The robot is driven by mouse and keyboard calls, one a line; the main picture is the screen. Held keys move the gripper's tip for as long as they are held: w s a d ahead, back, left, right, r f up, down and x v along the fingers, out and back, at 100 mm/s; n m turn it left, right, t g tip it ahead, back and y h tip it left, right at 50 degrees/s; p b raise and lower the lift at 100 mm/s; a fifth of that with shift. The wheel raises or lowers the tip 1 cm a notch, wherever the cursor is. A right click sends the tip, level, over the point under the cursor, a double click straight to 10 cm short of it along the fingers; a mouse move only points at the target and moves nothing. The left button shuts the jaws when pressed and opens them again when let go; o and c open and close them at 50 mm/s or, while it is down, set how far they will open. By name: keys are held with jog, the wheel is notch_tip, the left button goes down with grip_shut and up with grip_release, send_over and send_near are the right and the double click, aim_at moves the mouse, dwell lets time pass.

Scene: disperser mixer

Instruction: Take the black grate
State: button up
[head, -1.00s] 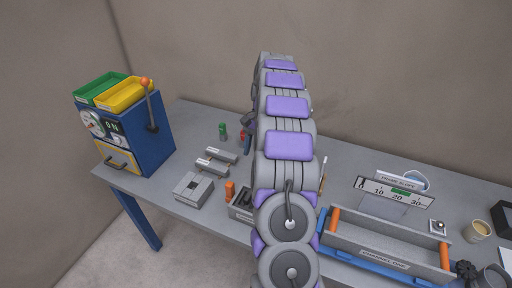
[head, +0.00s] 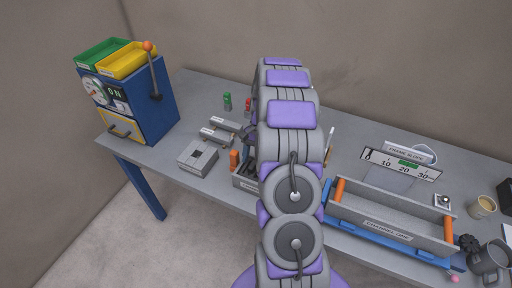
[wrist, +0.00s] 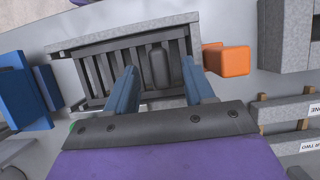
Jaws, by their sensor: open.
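The black grate (wrist: 97,74) shows in the wrist view as a row of dark parallel bars inside a grey box-like frame (wrist: 135,36). A dark rounded piece (wrist: 158,66) stands up among the bars. My gripper (wrist: 159,78) is open above the grate, its two blue fingers apart on either side of the rounded piece. I cannot tell whether the fingers touch anything.
An orange block (wrist: 226,59) sits right of the frame in the wrist view. Labelled grey blocks (head: 216,134) lie left of my arm. A long grey channel (head: 392,215) on blue rails lies right. A blue machine (head: 130,98) stands at the table's left end.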

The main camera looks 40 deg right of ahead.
jog(key=shift+x, duration=0.95)
jog(key=shift+c, duration=0.5)
grip_shut()
jog(key=shift+s+a, duration=0.1)
jog(key=shift+a, duration=0.05)
dwell(0.5)
jog(key=shift+r, duration=0.15)
notch_tip(320, 180, up, 10)
jog(key=p, duration=0.5)
dwell(1.4)
